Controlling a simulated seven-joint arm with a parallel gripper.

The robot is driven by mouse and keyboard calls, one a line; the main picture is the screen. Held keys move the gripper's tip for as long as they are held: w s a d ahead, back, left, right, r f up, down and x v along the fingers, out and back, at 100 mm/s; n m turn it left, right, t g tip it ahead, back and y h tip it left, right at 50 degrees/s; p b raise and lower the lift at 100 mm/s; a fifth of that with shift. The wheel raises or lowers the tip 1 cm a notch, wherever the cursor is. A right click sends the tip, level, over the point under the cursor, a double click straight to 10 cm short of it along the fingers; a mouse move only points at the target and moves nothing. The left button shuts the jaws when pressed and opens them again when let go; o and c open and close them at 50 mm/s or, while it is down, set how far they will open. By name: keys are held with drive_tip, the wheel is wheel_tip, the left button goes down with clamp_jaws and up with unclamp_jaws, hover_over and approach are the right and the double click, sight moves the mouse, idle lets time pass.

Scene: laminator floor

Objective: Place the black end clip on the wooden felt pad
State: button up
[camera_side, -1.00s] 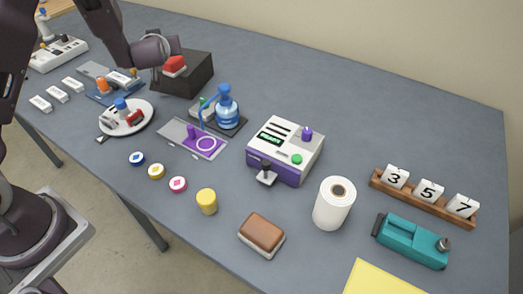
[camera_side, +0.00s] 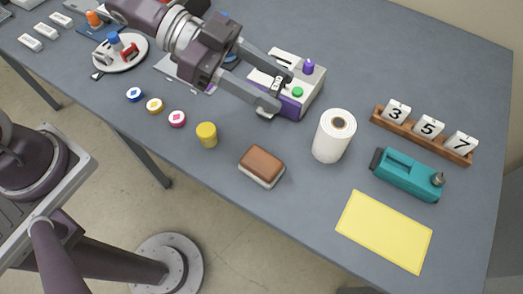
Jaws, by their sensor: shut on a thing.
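My gripper (camera_side: 279,88) is over the front of the white and purple machine, its two long grey fingers reaching down to the right. It is shut on a small dark piece (camera_side: 278,84) between the fingertips, which appears to be the black end clip; its outline is hard to separate from the machine's dark display behind. The wooden felt pad (camera_side: 262,162), a brown block on a pale base, lies flat on the table below and slightly left of my gripper, apart from it. Nothing rests on the pad.
The white and purple machine (camera_side: 311,90) is close to my fingers. A white roll (camera_side: 332,140) stands right of the pad, a yellow cylinder (camera_side: 207,135) left of it. A teal tool (camera_side: 411,176), number blocks (camera_side: 428,126) and a yellow sheet (camera_side: 384,231) are to the right. Table around the pad is clear.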

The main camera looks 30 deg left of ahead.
sight(257, 159)
drive_tip(key=s+f+g, duration=0.1)
drive_tip(key=f, duration=0.4)
drive_tip(key=s+f+m, duration=0.1)
drive_tip(key=f, duration=0.4)
drive_tip(key=s+f+m+g, duration=0.1)
drive_tip(key=s+f, duration=0.1)
drive_tip(key=f, duration=0.3)
drive_tip(key=shift+g, duration=0.3)
drive_tip(key=shift+f, duration=0.1)
drive_tip(key=o, duration=1.3)
